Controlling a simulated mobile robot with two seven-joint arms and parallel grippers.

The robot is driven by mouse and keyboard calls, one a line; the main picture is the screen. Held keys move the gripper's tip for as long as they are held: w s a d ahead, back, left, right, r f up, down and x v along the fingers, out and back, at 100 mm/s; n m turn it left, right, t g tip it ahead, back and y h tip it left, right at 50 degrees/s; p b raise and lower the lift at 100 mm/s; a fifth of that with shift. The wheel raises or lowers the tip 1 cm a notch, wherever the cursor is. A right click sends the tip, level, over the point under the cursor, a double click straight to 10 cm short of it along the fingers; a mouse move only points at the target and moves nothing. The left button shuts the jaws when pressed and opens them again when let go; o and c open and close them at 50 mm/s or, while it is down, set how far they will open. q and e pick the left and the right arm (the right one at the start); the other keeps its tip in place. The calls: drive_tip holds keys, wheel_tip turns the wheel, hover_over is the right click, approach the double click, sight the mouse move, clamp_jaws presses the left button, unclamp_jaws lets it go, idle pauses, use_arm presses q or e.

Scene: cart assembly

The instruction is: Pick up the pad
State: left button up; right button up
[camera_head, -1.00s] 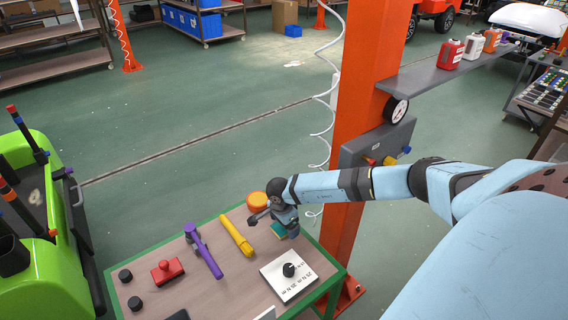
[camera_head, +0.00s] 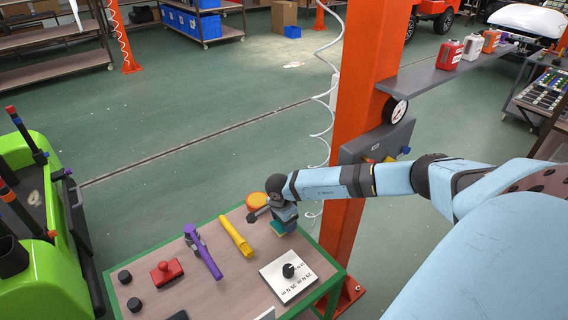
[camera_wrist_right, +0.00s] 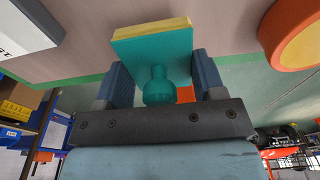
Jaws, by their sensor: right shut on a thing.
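The pad is a teal block with a yellow layer and a rounded teal knob. It shows in the right wrist view (camera_wrist_right: 155,50) and, partly hidden under my gripper, near the table's far right edge in the head view (camera_head: 279,229). My right gripper (camera_wrist_right: 163,72) is shut on the pad, with its two fingers on either side of the knob. In the head view my right gripper (camera_head: 284,219) is right above the pad. I cannot tell whether the pad touches the table. My left gripper is not in view.
The green-edged table (camera_head: 225,275) also holds an orange round piece (camera_head: 256,201), a yellow tool (camera_head: 236,236), a purple tool (camera_head: 203,251), a red block (camera_head: 166,272) and a white plate with a black knob (camera_head: 289,283). An orange post (camera_head: 352,130) stands close behind.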

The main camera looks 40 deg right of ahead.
wheel_tip(320, 180, up, 18)
drive_tip(key=b, duration=0.1)
drive_tip(key=shift+r+b, duration=0.15)
drive_tip(key=shift+b, duration=0.2)
